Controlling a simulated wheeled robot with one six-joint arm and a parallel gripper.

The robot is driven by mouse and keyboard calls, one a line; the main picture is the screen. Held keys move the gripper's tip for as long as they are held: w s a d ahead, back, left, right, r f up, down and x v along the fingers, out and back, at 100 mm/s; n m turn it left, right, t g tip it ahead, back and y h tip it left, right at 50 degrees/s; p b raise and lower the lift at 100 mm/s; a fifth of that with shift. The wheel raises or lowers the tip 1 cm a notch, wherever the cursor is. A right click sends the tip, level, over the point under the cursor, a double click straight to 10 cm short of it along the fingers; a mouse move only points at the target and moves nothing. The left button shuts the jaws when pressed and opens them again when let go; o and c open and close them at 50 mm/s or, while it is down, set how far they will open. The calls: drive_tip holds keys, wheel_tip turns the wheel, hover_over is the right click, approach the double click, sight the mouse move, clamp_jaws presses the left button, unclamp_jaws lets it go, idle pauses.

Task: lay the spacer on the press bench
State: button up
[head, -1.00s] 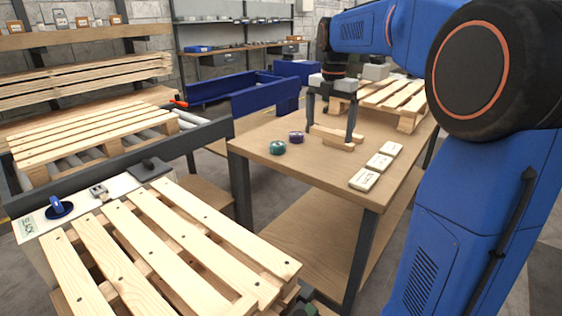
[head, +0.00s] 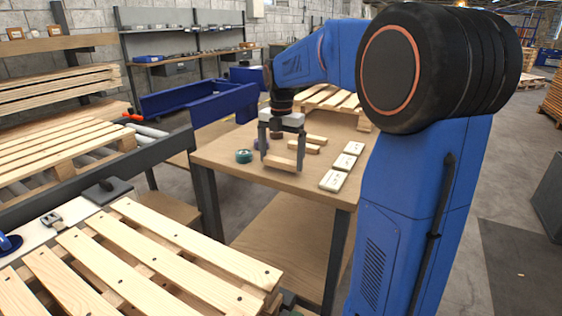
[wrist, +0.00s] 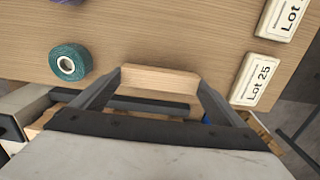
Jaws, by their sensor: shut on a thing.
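My gripper (head: 281,160) is shut on a pale wooden spacer (head: 282,163), over the near part of a wooden bench (head: 225,158). In the wrist view the spacer (wrist: 160,81) spans the gap between the two fingertips, near the bench edge. I cannot tell whether it touches the bench top. The frames do not show clearly which bench is the press bench.
A green tape roll (head: 244,156) sits left of the gripper, with a purple roll (head: 276,135) behind. Several white lot blocks (head: 333,181) line the right side. A slatted pallet (head: 335,101) is at the far end; another pallet (head: 180,245) is in the foreground.

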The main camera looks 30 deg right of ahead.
sight(281, 160)
drive_tip(key=shift+f, duration=0.65)
drive_tip(key=o, duration=0.7)
drive_tip(key=shift+f, duration=0.15)
drive_tip(key=shift+o, duration=0.2)
wheel_tip(281, 160, up, 12)
drive_tip(key=s+a+f+m+t, duration=0.1)
drive_tip(key=s+a+f+m, duration=0.2)
drive_tip(key=s+f+m, duration=0.3)
drive_tip(key=s+a+f+m+t, duration=0.2)
drive_tip(key=s+f+m, duration=0.3)
drive_tip(key=s+m, duration=0.5)
drive_tip(key=s+a+f+m+t, duration=0.1)
drive_tip(key=s+a+f+m, duration=0.3)
drive_tip(key=s, duration=1)
wheel_tip(281, 160, down, 3)
drive_tip(key=m, duration=0.4)
drive_tip(key=shift+s+r+m+t, duration=0.15)
drive_tip(key=shift+s+m+t, duration=0.05)
drive_tip(key=shift+m+t, duration=0.2)
